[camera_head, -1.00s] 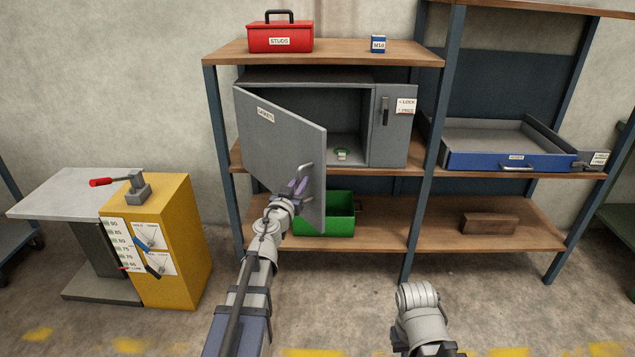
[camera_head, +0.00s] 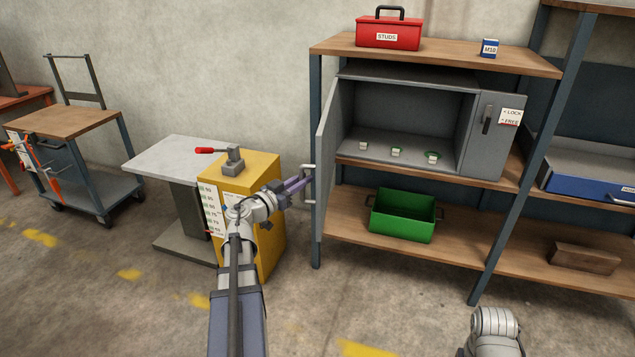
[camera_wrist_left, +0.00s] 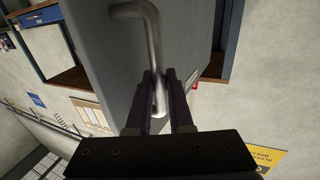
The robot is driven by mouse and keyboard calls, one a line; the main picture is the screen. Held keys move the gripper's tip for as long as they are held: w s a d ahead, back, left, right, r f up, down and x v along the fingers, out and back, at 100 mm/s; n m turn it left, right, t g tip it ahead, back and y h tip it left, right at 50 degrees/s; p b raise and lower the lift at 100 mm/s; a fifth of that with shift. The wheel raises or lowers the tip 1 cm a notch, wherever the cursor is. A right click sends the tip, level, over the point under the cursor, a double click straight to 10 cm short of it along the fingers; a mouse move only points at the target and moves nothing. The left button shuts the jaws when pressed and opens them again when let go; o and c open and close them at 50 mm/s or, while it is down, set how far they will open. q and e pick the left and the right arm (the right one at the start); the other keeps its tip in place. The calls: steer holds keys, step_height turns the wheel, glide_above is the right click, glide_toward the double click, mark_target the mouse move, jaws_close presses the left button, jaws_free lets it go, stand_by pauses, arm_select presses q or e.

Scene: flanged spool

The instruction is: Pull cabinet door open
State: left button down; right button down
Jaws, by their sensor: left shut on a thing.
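The grey cabinet (camera_head: 410,103) stands on the middle shelf. Its door (camera_head: 328,165) is swung wide open to the left and shows nearly edge-on. The door's metal handle (camera_head: 309,184) is on its outer face, near the free edge. My left gripper (camera_head: 306,181) is at that handle. In the left wrist view the handle (camera_wrist_left: 152,40) passes between the fingers, and the gripper (camera_wrist_left: 160,95) is shut on it. Inside the cabinet are a few small tagged items (camera_head: 396,151). My right arm shows at the bottom right, but its fingers are out of view.
A yellow cabinet (camera_head: 262,215) with a red-handled lever on top stands close to my left arm. A green bin (camera_head: 402,215) sits on the lower shelf. A red STUDS box (camera_head: 388,34) is on top. A cart (camera_head: 75,125) stands far left.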

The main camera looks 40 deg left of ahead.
arm_select(q)
steer(key=shift+s+a, duration=0.1)
steer(key=shift+a, duration=0.35)
steer(key=c, duration=0.8)
jaws_free()
steer(key=s, duration=0.7)
steer(key=shift+s+a, duration=0.3)
steer(key=shift+s, duration=0.1)
